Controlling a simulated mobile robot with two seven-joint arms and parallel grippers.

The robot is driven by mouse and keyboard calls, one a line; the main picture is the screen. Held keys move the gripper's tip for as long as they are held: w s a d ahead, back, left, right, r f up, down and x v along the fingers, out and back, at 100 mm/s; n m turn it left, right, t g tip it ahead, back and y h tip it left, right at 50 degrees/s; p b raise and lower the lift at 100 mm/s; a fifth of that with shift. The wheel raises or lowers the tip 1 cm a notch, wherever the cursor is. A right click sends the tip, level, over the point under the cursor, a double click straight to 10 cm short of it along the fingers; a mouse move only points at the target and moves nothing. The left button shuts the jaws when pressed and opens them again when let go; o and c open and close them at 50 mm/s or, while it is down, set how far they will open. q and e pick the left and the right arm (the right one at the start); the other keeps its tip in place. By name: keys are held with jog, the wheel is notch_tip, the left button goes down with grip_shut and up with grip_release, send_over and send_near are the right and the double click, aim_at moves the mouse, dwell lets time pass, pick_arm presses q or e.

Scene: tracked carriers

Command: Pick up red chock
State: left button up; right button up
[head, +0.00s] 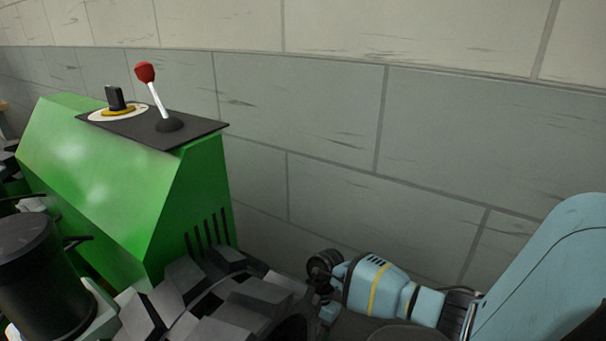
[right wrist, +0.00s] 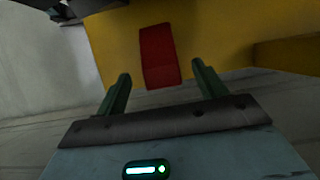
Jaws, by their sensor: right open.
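The red chock (right wrist: 158,55) is a plain red block in the right wrist view, set against a yellow surface (right wrist: 213,32). I cannot tell whether it is fixed to it or only rests there. My right gripper (right wrist: 161,70) is open, with one dark green finger on each side of the chock's near end in the picture. The chock appears beyond the fingertips, and nothing is held. The chock does not show in the head view. My left gripper is not in view.
A green machine housing (head: 110,190) with a red-knobbed lever (head: 154,88) on top stands at the left of the head view. Grey track blocks (head: 255,300) lie at its foot. A grey block wall (head: 300,130) runs behind. A yellow ledge (right wrist: 285,52) juts at the right.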

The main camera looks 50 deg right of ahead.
jog(key=x, duration=0.4)
jog(key=shift+a+f, duration=0.1)
jog(key=shift+a, duration=0.15)
jog(key=c, duration=1.3)
jog(key=shift+o, duration=0.2)
jog(key=shift+s+r, duration=0.1)
jog(key=shift+r, duration=0.1)
